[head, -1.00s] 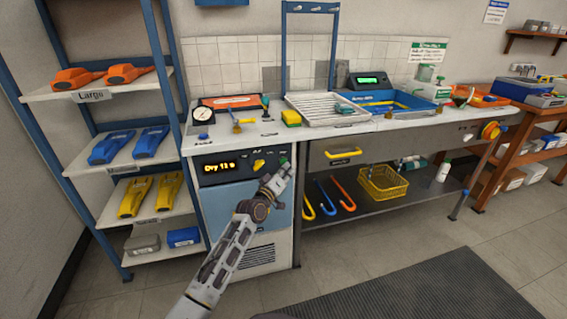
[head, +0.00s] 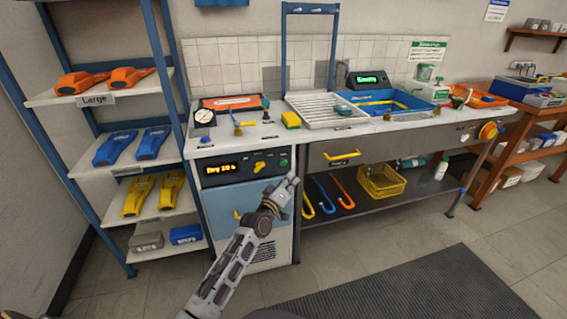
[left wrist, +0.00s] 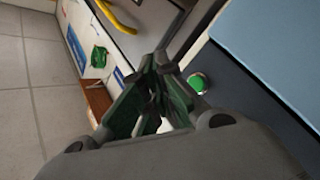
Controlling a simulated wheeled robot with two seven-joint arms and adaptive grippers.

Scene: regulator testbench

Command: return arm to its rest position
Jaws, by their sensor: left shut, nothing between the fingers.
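My left arm comes up from the bottom of the head view. Its gripper (head: 291,181) is shut and empty, in front of the dryer-like cabinet (head: 222,205), just below the panel's green button (head: 284,162). In the left wrist view, the closed fingers (left wrist: 163,65) have nothing between them, and the round green button (left wrist: 198,83) shows beside them, apart in the picture. The black panel (head: 232,168) has a lit yellow display and a yellow knob (head: 259,167). My right gripper is not in view.
The workbench (head: 375,124) carries a white rack (head: 325,109) and a blue tray (head: 390,103). Hooks and a yellow basket (head: 381,181) sit on its lower shelf. A shelf unit (head: 166,101) stands left. The floor in front is free, with a dark mat (head: 400,295).

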